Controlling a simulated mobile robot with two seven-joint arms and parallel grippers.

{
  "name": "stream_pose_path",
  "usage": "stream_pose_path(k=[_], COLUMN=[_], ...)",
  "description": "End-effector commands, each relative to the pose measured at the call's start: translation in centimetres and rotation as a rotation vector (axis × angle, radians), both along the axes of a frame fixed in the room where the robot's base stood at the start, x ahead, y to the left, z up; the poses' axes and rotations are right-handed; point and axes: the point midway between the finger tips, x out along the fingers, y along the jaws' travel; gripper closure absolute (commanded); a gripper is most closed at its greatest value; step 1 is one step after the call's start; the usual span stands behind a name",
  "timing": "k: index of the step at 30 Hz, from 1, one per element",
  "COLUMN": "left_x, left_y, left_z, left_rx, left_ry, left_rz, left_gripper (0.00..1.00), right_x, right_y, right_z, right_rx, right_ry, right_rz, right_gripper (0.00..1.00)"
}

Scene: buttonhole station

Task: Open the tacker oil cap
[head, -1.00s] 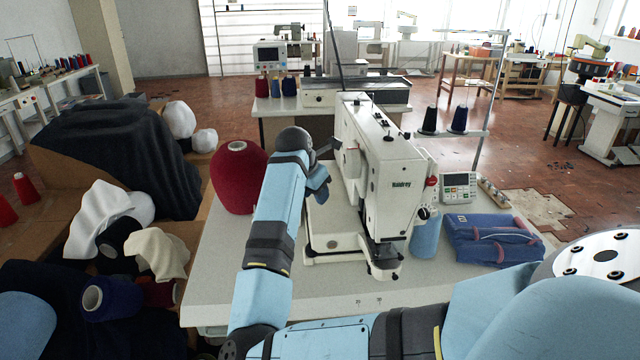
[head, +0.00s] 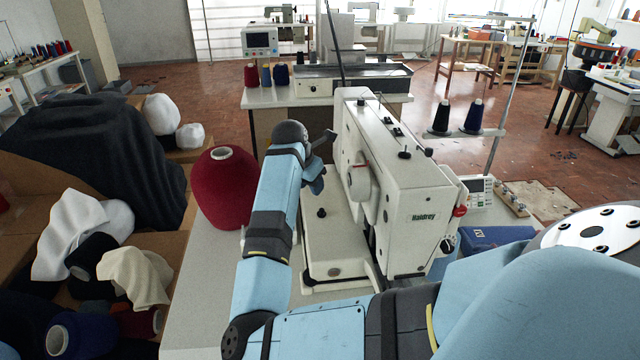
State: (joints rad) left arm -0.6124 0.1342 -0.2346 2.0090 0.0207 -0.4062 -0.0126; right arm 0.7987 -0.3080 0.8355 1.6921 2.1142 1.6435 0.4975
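The white tacker (head: 410,190), marked "Haidrey", stands on the table in the middle of the head view. Small black caps and knobs sit on its top, one near the front edge (head: 404,153) and others further back. Another black knob (head: 321,212) stands on its low bed at the left. I cannot tell which is the oil cap. My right arm crosses the bottom and rises on the tacker's left side. My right gripper (head: 325,139) is beside the upper body, seen from behind, its fingers small and dark; its opening is unclear. My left gripper is out of view.
A red thread cone (head: 224,190) stands close to my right arm's left side. Two dark thread cones (head: 457,117) stand on a holder right of the tacker.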

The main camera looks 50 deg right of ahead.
Motion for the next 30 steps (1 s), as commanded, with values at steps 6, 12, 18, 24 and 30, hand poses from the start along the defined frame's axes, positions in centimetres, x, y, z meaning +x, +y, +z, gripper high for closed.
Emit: stream_pose_path(k=[6, 12, 18, 24, 30], left_x=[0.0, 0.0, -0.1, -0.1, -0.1], left_y=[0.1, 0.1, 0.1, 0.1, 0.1], left_z=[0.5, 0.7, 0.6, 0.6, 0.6], left_rx=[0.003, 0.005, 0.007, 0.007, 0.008], left_ry=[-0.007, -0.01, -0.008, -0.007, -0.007], left_rz=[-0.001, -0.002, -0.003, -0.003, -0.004], left_gripper=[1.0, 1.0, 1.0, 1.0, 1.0], right_x=[0.1, 0.2, 0.3, 0.4, 0.4], right_y=[-1.9, -3.4, -4.2, -4.4, -4.4], right_z=[-4.4, -7.9, -10.0, -10.6, -10.6], right_rx=[0.0, -0.001, -0.001, -0.001, -0.001], right_ry=[0.004, 0.002, 0.001, -0.001, -0.001], right_rz=[-0.001, 0.0, 0.0, -0.001, -0.001], right_gripper=[0.6, 0.6, 0.6, 0.6, 0.65])
